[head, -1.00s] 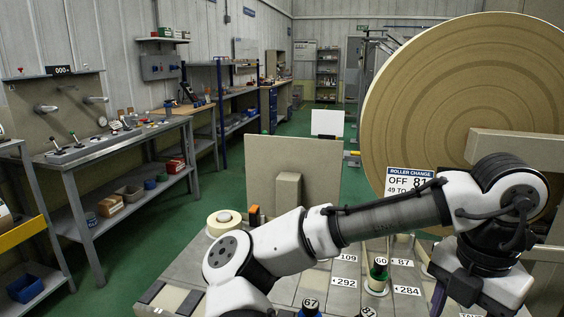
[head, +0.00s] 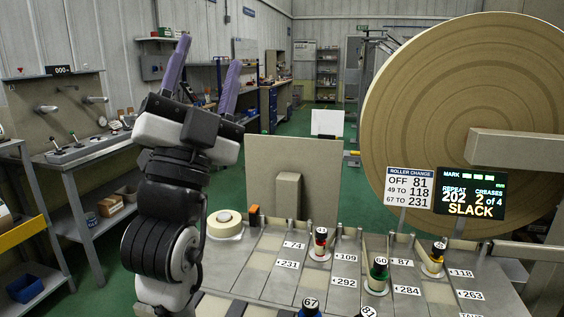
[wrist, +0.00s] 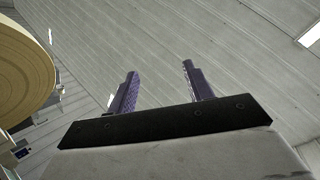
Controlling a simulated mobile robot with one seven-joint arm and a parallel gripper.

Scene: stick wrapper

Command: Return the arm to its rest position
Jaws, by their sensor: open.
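My gripper (head: 205,75) stands raised at the left of the head view, with its two purple fingers pointing up and spread apart. It is open with nothing between the fingers. My arm is folded upright below it, left of the grey table. In the wrist view, the gripper's fingers (wrist: 158,88) are apart, with a grey panelled surface behind them and nothing between them.
The grey table (head: 262,262) bears numbered plates and several rollers, among them a red-topped one (head: 320,242) and a green-topped one (head: 378,273). A tape roll (head: 225,222) sits at its left. A large tan disc (head: 440,110), a sign (head: 410,187) and a display reading SLACK (head: 470,195) stand right.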

